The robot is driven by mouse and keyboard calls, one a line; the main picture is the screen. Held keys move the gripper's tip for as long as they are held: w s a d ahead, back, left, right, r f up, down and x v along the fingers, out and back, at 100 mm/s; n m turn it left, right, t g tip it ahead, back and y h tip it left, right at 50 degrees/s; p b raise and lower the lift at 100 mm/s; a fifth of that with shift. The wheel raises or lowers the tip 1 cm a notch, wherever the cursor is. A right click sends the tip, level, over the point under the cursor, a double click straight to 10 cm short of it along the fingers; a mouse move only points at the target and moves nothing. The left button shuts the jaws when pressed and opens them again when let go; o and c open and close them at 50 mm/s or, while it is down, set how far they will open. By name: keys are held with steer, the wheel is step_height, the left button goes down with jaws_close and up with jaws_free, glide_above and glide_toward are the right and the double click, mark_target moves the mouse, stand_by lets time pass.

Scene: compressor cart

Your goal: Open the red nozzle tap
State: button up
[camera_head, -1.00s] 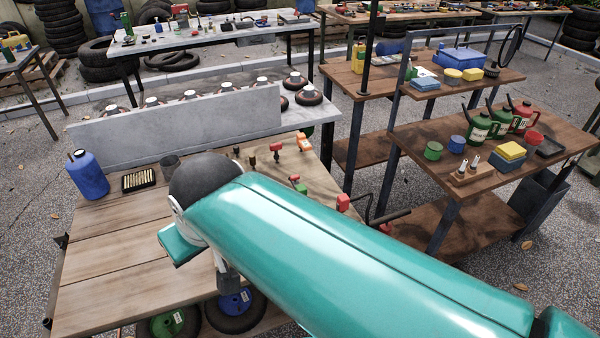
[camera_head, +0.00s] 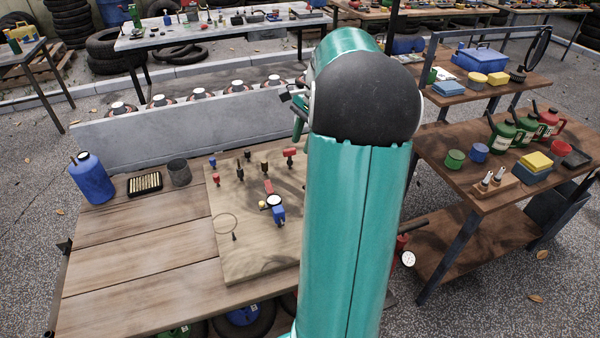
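Several small fittings stand on a light wooden board (camera_head: 228,262) on the workbench. A red-topped fitting (camera_head: 290,153) stands at its back. A red-handled piece (camera_head: 268,187) sits mid-board beside a round white-faced gauge (camera_head: 274,201) and a blue fitting (camera_head: 279,215). A smaller red-topped fitting (camera_head: 217,179) stands at the left. I cannot tell which of these is the red nozzle tap. My teal arm covers the right part of the board. Dark parts at what seems to be my gripper (camera_head: 291,98) show left of the black arm joint, above the bench's back; its fingers are mostly hidden.
A blue jug (camera_head: 90,178), a tray of brass pieces (camera_head: 145,184) and a dark cup (camera_head: 179,172) stand on the bench's back left. A grey upright panel (camera_head: 180,135) runs behind. The front-left planks are clear. A brown shelf cart (camera_head: 470,190) stands right.

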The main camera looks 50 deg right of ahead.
steer(key=s+d+f+m+y, duration=0.1)
steer(key=s+d+f+m, duration=0.2)
steer(key=s+d, duration=0.3)
steer(key=shift+t, duration=0.4)
steer(key=x, duration=0.4)
steer(key=w+x, duration=0.1)
steer(key=x, duration=0.4)
steer(key=d+x, duration=0.1)
steer(key=x, duration=0.3)
steer(key=shift+w+f, duration=0.3)
steer(key=shift+f, duration=0.15)
jaws_close()
